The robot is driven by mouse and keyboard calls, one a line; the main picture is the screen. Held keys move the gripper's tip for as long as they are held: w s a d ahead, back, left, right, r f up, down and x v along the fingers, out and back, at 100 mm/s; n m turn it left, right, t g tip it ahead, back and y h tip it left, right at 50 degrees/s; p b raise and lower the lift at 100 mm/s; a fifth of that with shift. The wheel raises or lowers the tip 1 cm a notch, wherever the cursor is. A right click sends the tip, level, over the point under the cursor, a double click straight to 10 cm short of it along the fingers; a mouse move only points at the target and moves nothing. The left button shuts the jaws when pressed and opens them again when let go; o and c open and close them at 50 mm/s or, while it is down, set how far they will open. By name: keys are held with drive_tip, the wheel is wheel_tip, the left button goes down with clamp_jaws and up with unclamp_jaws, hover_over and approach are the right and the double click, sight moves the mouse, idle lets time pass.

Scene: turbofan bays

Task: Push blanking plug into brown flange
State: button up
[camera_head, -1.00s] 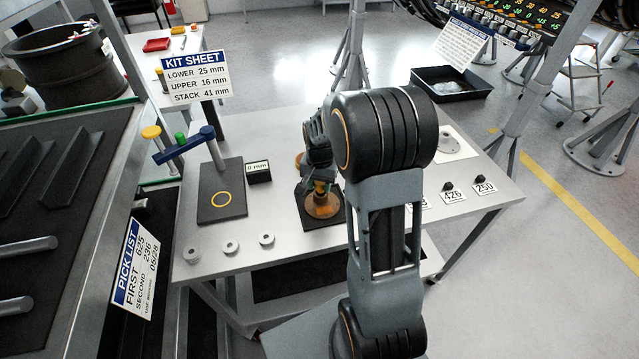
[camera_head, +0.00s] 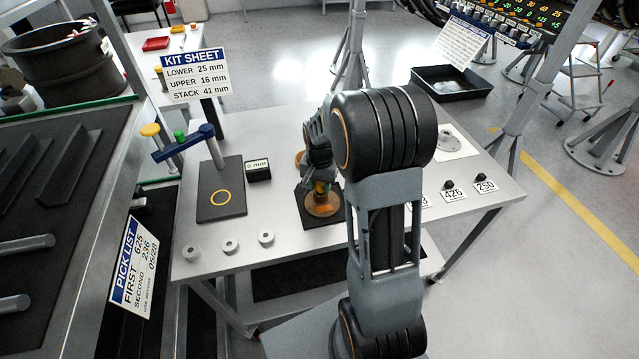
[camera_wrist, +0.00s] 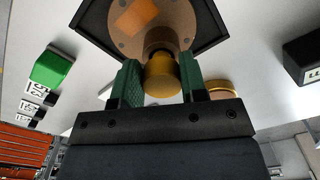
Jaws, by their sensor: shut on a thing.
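The brown flange (camera_head: 322,207) is a round brown disc on a black square base in the middle of the workbench, partly hidden by my arm. In the wrist view the flange (camera_wrist: 192,22) fills the top, with an orange patch on its face and a brown round collar in its middle. The yellow blanking plug (camera_wrist: 162,78) is between the green finger pads of my gripper (camera_wrist: 157,82), which is shut on it. The plug is in line with the collar and appears to meet it. How deep it sits cannot be told.
A black plate with a yellow ring (camera_head: 221,215) and a small display box (camera_head: 258,171) stand left of the flange. Several grey washers (camera_head: 230,246) lie along the front edge. Black knobs with number labels (camera_head: 453,196) are at the right. A yellow disc (camera_wrist: 222,88) lies beside the gripper.

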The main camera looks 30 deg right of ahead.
drive_tip(key=shift+f+b, duration=0.6)
drive_tip(key=shift+f, duration=0.3)
drive_tip(key=o, duration=1.4)
drive_tip(key=shift+r, duration=0.15)
drive_tip(key=shift+r+p, duration=2.7)
drive_tip(key=shift+r, duration=0.75)
drive_tip(key=s+a+r+n+t, duration=0.1)
drive_tip(key=s+a+r+n, duration=0.1)
drive_tip(key=s+a+r, duration=0.1)
drive_tip(key=s+a+r+n+t, duration=0.2)
drive_tip(key=s+r+n, duration=0.1)
drive_tip(key=s+r, duration=0.3)
drive_tip(key=s+a+r+n+t, duration=0.1)
drive_tip(key=s+a+r+n, duration=0.2)
drive_tip(key=s, duration=0.3)
drive_tip(key=shift+s+a+r+t, duration=0.15)
drive_tip(key=shift+a+r+t, duration=0.2)
drive_tip(key=shift+r, duration=0.35)
